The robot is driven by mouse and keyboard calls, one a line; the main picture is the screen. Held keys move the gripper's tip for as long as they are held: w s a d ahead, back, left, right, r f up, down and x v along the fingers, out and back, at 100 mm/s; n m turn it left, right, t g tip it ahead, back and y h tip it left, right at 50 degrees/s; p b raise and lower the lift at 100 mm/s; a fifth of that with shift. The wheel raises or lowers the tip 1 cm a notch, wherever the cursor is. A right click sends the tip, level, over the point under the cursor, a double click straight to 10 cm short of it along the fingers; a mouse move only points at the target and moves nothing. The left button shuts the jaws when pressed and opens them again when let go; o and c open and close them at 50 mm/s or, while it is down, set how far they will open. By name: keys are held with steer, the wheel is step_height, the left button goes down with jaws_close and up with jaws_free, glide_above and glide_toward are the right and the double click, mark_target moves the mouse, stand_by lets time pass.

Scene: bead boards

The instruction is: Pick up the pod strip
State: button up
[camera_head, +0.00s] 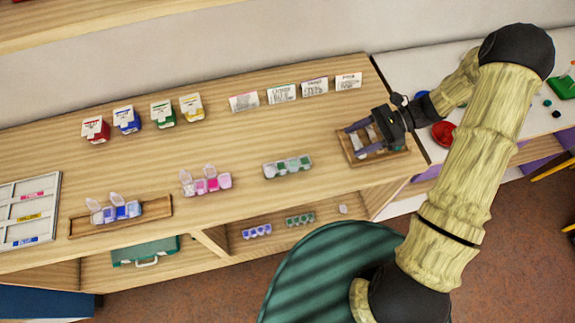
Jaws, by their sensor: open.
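My gripper (358,138) is open, its two fingers over a small wooden tray (399,160) at the right end of the shelf top. Something pale and dark, perhaps a pod strip, shows between and under the fingers; the gripper partly hides it, and I cannot tell if they touch. A strip of green and white pods (287,167) lies on the shelf top, left of the tray. A pink pod strip (206,182) with raised lids sits farther left. A blue pod strip (115,212) with raised lids lies in another wooden tray (161,208) at the left.
Red, blue, green and yellow boxes (191,108) and several white cards (281,94) stand along the back. A purple strip (257,231), a green strip (299,219) and a teal case (145,252) are on the lower shelf. A white sorting tray (28,212) lies far left.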

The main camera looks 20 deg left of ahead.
steer(key=p, duration=0.3)
glide_toward(305, 160)
steer(key=x, duration=0.4)
steer(key=shift+s+a+f, duration=0.1)
steer(key=shift+s+f, duration=0.15)
steer(key=shift+f, duration=0.05)
steer(key=shift+s+a+f, duration=0.1)
steer(key=shift+a+f, duration=0.1)
steer(key=p+x, duration=0.2)
steer(key=x, duration=0.2)
steer(key=shift+a, duration=0.15)
steer(key=shift+s+a+f, duration=0.25)
steer(key=shift+a, duration=0.1)
steer(key=c, duration=0.8)
